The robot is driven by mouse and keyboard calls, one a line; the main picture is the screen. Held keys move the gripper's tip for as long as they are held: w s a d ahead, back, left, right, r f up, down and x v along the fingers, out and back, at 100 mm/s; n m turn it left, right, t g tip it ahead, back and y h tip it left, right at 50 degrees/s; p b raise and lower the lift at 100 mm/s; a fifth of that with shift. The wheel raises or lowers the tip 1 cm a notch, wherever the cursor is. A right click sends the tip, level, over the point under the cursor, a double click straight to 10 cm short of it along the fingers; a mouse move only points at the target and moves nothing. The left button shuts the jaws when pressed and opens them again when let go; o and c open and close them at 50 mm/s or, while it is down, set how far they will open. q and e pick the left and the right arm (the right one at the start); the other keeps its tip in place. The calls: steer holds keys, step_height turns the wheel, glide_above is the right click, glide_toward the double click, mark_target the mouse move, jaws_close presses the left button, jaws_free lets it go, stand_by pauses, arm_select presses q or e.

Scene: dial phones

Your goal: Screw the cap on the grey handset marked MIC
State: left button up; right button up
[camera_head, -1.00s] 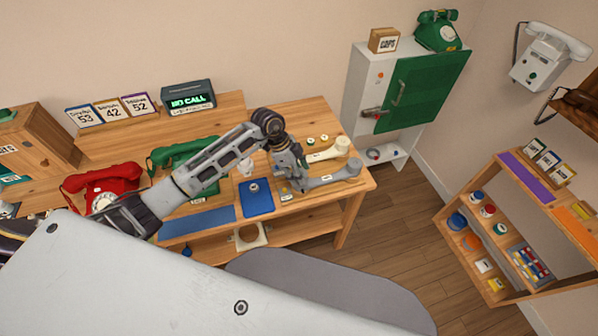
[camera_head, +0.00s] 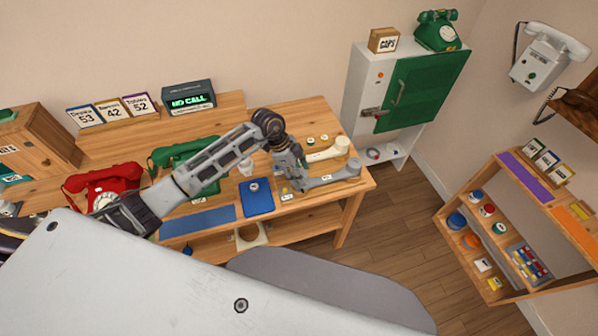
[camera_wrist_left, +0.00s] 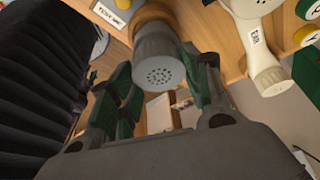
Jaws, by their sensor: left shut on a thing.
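The grey handset (camera_head: 335,176) lies near the front right corner of the wooden workbench. My left gripper (camera_head: 298,184) points down at its left end. In the left wrist view, the green-padded fingers of this gripper (camera_wrist_left: 165,88) are shut on a grey round cap (camera_wrist_left: 158,68) with small holes in its face. A tan ring-like part (camera_wrist_left: 152,14) sits directly behind the cap. I cannot tell whether the cap's thread is engaged. The MIC mark is not readable. My right gripper is not in view.
A cream handset (camera_head: 328,153) lies behind the grey one; it also shows in the left wrist view (camera_wrist_left: 264,62). A blue mat (camera_head: 257,204) lies left of the gripper. Green (camera_head: 180,157) and red (camera_head: 100,184) phones stand further left. A cabinet (camera_head: 365,95) stands behind right.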

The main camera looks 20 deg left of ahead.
arm_select(q)
steer(key=shift+f, duration=0.7)
stand_by(0.4)
steer(key=o, duration=0.9)
steer(key=shift+r, duration=0.1)
steer(key=shift+v, duration=5.95)
steer(key=shift+c, duration=0.5)
